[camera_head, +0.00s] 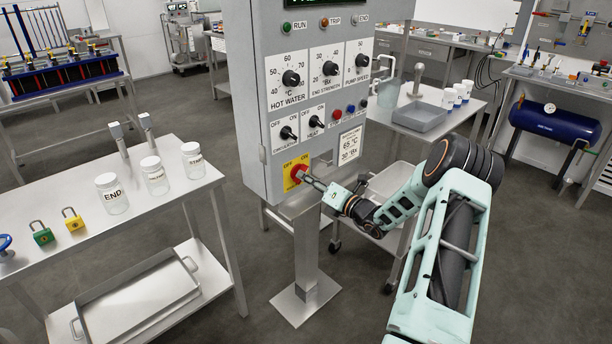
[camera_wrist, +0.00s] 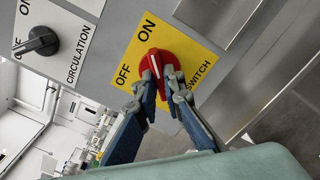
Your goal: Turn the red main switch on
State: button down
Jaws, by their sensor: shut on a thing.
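The red main switch (camera_head: 298,173) is a round knob on a yellow plate low on the grey control panel. In the wrist view the red knob (camera_wrist: 152,60) has a white line, whose upper end points roughly at the word ON on the yellow plate (camera_wrist: 196,57). The word OFF is to the knob's lower left there. My gripper (camera_wrist: 161,80) is shut on the knob, one finger on each side of its lower part. In the head view my gripper (camera_head: 307,178) reaches the knob from the right and hides part of it.
A black circulation knob (camera_head: 287,133) sits just above on the panel (camera_head: 248,110). A steel table (camera_head: 40,205) with labelled jars (camera_head: 111,194) and padlocks stands at the left. A wheeled cart stands behind my arm. Floor is clear at the lower right.

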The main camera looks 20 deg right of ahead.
dwell(0.4)
jog(key=c, duration=2)
grip_release()
jog(key=shift+c, duration=0.2)
jog(key=v, duration=1.2)
